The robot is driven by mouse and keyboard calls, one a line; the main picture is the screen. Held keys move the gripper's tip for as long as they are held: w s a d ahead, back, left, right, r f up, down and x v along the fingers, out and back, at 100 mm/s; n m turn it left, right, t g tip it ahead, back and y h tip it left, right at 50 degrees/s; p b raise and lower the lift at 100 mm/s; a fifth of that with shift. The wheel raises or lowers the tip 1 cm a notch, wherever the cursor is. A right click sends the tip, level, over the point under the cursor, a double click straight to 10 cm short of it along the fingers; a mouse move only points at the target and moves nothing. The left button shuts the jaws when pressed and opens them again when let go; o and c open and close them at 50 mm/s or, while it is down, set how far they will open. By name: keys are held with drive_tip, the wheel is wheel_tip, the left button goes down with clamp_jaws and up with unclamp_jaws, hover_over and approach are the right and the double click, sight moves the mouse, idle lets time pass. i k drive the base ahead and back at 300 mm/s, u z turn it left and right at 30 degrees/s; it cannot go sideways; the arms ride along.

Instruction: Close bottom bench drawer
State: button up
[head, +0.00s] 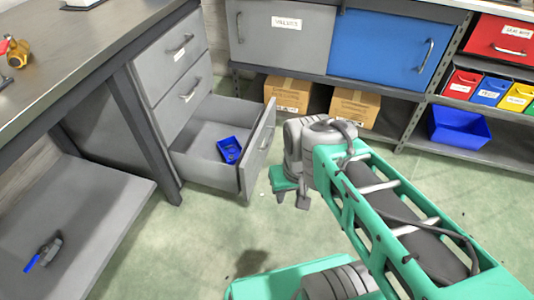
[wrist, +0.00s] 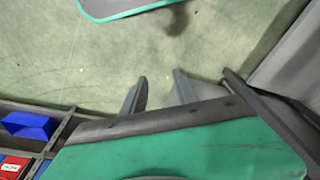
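The bottom bench drawer (head: 257,152) is pulled well out from the grey bench cabinet in the head view. A small blue bin (head: 229,150) lies inside it. The drawer's front has a bar handle facing right, towards my arm. My gripper (head: 290,200) points down just to the right of the drawer front, with a small gap visible between them. In the wrist view my gripper's two fingers (wrist: 159,77) are apart with nothing between them. A grey surface at the wrist view's right edge may be the drawer front; I cannot tell for certain.
Two upper bench drawers (head: 173,51) are shut. The bench's lower shelf (head: 70,220) holds a blue-handled tool (head: 43,252). Shelving behind holds cardboard boxes (head: 288,94), a blue cabinet door (head: 385,45) and a blue bin (head: 459,126). The green floor (head: 200,240) in front of the drawer is clear.

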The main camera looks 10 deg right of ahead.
sight(195, 155)
drive_tip(key=u, duration=0.6)
drive_tip(key=i, duration=1.15)
drive_tip(key=z, duration=0.4)
